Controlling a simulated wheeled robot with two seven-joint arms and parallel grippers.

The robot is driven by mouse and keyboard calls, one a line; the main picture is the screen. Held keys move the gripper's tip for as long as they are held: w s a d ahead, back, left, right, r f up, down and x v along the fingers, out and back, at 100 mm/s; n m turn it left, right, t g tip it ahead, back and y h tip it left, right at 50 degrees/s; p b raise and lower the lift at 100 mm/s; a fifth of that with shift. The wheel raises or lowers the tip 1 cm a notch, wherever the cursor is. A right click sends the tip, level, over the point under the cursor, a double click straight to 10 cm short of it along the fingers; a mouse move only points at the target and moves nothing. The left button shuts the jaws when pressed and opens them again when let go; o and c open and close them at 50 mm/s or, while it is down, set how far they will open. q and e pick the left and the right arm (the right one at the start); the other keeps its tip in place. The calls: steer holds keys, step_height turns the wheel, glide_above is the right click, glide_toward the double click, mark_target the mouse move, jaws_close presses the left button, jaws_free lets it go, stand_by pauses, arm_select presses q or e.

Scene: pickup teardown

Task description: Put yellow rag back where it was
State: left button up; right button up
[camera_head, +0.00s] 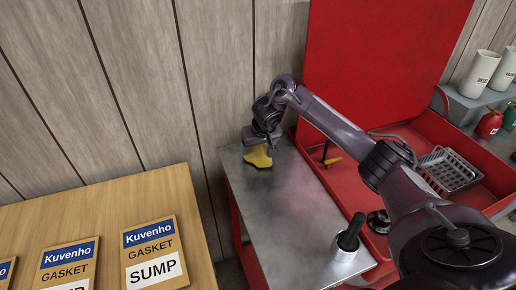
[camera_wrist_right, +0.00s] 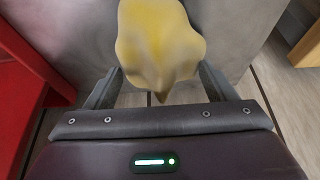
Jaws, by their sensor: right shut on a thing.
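The yellow rag (camera_head: 258,157) is at the far left corner of the grey metal side table (camera_head: 290,215), under my right gripper (camera_head: 262,141). In the right wrist view the rag (camera_wrist_right: 160,45) hangs bunched between the two fingers of my right gripper (camera_wrist_right: 158,85), which is shut on it. I cannot tell whether the rag's lower edge touches the table top. My left gripper is not in view.
A black-handled tool (camera_head: 350,235) stands near the table's front edge. A red tool cart (camera_head: 410,140) with an open lid and a grey basket (camera_head: 447,171) is at the right. A wooden bench (camera_head: 95,215) with gasket packs is at the left. The table's middle is clear.

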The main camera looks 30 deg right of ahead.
mark_target(260, 147)
steer(key=shift+f, duration=0.3)
steer(key=o, duration=0.9)
steer(key=shift+f, duration=0.15)
steer(key=shift+o, duration=0.2)
steer(key=shift+r, duration=0.45)
steer(key=v, duration=0.5)
steer(key=p+v, duration=0.5)
steer(key=v, duration=0.1)
steer(key=shift+s+r, duration=0.2)
steer(key=shift+s, duration=0.05)
steer(key=shift+a, duration=0.1)
